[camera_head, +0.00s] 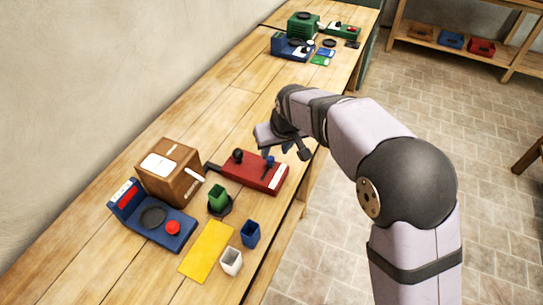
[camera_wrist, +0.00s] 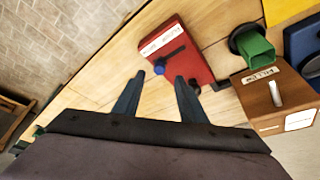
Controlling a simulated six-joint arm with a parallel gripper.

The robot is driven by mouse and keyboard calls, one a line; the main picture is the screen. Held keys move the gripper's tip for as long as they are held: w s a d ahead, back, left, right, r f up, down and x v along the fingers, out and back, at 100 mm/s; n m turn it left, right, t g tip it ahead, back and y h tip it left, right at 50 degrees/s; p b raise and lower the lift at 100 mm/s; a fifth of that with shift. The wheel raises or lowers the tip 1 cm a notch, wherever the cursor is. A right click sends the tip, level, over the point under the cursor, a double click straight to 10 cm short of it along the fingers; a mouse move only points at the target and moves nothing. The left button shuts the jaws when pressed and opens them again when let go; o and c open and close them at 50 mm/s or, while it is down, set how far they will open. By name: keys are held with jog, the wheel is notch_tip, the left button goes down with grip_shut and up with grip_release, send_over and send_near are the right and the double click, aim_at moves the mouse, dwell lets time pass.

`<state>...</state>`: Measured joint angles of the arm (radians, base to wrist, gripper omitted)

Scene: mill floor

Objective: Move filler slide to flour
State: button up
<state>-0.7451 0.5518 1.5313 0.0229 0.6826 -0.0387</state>
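The red filler box (camera_head: 252,172) lies on the wooden bench. In the wrist view the red box (camera_wrist: 186,62) shows a white label with unclear print, a dark slot and a small blue slide knob (camera_wrist: 159,67). Which marking the slide stands at cannot be read. My gripper (camera_wrist: 160,75) is open and empty. Its two fingers are spread, with the blue knob seen beyond and between the tips; no contact shows. In the head view my gripper (camera_head: 284,152) hangs over the right end of the red box, partly covering it. A dark round knob (camera_head: 238,155) sits at the box's far left.
A brown wooden box (camera_head: 170,172) stands left of the red box. A green cup (camera_head: 217,196) on a black base, a blue scale (camera_head: 150,218), a yellow mat (camera_head: 207,250), a blue cup (camera_head: 250,234) and a white cup (camera_head: 231,261) stand nearer.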

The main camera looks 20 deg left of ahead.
aim_at(271, 158)
jog(key=shift+w+p+x, duration=0.1)
jog(key=shift+p+x, duration=0.55)
jog(key=shift+x, duration=1.15)
jog(key=shift+w+p+x, duration=0.15)
jog(key=shift+p+x, duration=0.45)
jog(key=shift+x, duration=1.2)
jog(key=shift+a+r, duration=0.1)
jog(key=shift+c, duration=0.4)
jog(key=shift+s, duration=0.1)
grip_shut()
